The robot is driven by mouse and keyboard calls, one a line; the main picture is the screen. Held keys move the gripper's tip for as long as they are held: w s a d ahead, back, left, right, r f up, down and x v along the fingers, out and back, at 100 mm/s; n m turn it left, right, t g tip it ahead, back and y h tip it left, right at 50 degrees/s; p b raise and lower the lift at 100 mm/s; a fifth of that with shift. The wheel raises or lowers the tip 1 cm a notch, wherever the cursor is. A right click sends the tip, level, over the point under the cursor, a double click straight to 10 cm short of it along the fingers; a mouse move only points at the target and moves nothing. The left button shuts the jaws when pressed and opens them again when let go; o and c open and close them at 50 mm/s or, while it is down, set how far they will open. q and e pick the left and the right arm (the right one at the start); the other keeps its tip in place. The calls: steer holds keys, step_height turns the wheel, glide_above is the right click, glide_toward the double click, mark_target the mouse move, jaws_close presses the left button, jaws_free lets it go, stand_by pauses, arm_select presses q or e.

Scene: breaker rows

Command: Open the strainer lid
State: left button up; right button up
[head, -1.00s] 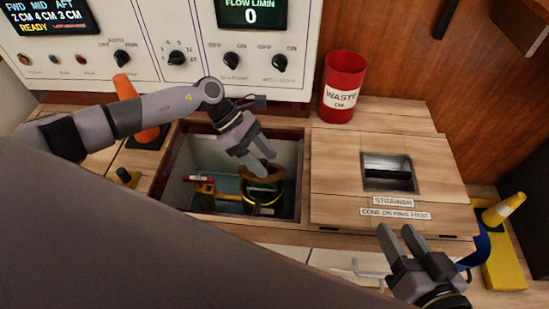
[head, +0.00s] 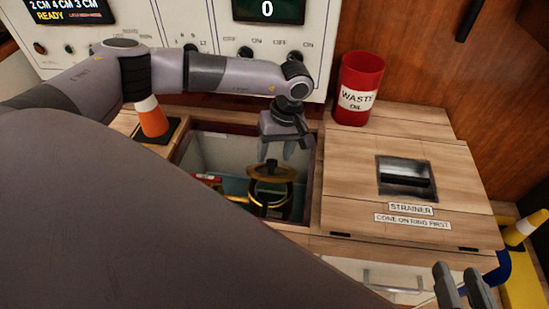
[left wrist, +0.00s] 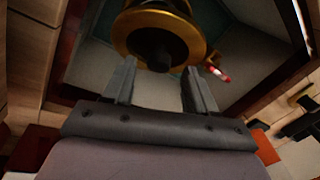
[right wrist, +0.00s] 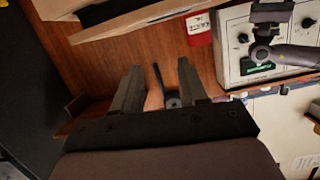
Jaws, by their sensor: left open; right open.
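The wooden strainer lid (head: 350,190) lies shut on the counter at the right, with a recessed dark handle (head: 406,181) and labels reading "STRAINER" and "CONE ON RING FIRST". Left of it is an open well (head: 213,150) with a brass ring-shaped fitting (head: 270,172) inside. My left gripper (head: 286,152) is open and empty, pointing down just above the brass fitting. In the left wrist view, the brass fitting (left wrist: 150,30) sits just beyond the open fingertips. My right gripper (head: 462,272) is open and empty in front of the counter, below the lid's front edge.
An orange-and-white cone (head: 151,117) stands on a black base left of the well. A red waste oil can (head: 357,88) stands behind the lid. A red-and-white object (left wrist: 220,72) lies in the well. The control panel (head: 205,20) stands behind.

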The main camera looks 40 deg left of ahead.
arm_select(q)
steer(key=shift+s+a+f, duration=0.15)
steer(key=shift+f, duration=1)
arm_select(e)
steer(key=shift+s+d, duration=0.1)
steer(key=shift+d, duration=0.15)
arm_select(q)
steer(key=shift+c, duration=0.4)
jaws_close()
